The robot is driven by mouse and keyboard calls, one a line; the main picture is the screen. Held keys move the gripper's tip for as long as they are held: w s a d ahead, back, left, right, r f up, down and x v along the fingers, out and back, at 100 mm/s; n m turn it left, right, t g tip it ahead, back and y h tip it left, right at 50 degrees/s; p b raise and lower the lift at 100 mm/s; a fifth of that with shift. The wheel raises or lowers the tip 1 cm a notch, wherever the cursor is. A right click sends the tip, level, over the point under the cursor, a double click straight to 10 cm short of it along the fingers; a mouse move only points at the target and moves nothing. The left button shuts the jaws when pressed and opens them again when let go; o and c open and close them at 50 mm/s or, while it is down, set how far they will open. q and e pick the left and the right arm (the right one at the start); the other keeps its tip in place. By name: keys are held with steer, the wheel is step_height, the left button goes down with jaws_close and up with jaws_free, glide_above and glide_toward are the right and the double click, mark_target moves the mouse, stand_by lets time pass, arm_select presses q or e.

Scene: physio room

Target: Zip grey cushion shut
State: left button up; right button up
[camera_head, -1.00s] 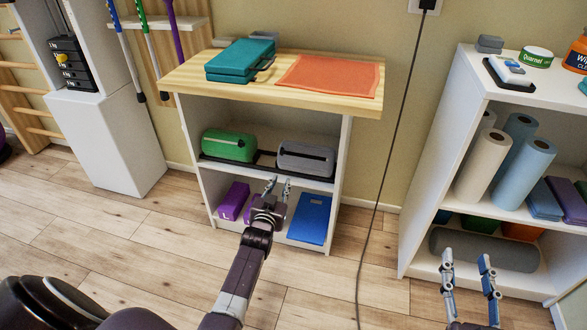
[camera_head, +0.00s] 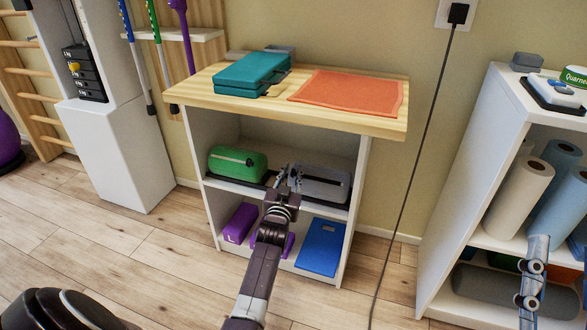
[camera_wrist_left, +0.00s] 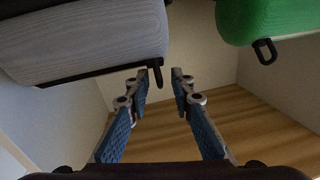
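The grey cushion (camera_head: 322,190) lies on the middle shelf of the wooden-topped unit, right of a green cushion (camera_head: 238,161). A dark zip strip runs along the grey cushion. My left gripper (camera_head: 288,172) is at the grey cushion's left end, in front of the shelf. In the left wrist view, the grey cushion (camera_wrist_left: 85,40) is upper left, with a dark edge strip near the fingertips. Whether a finger touches the cushion cannot be told.
The green cushion (camera_wrist_left: 265,20) is close on the other side in the left wrist view. Purple blocks and a blue board (camera_head: 320,247) stand on the bottom shelf. Teal blocks (camera_head: 250,72) and an orange cloth (camera_head: 348,92) lie on top. A black cord (camera_head: 420,150) hangs to the right.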

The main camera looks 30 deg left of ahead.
arm_select(q)
steer(key=shift+w, duration=0.15)
arm_select(e)
steer(key=shift+r, duration=0.2)
steer(key=shift+s, duration=0.1)
arm_select(q)
jaws_close()
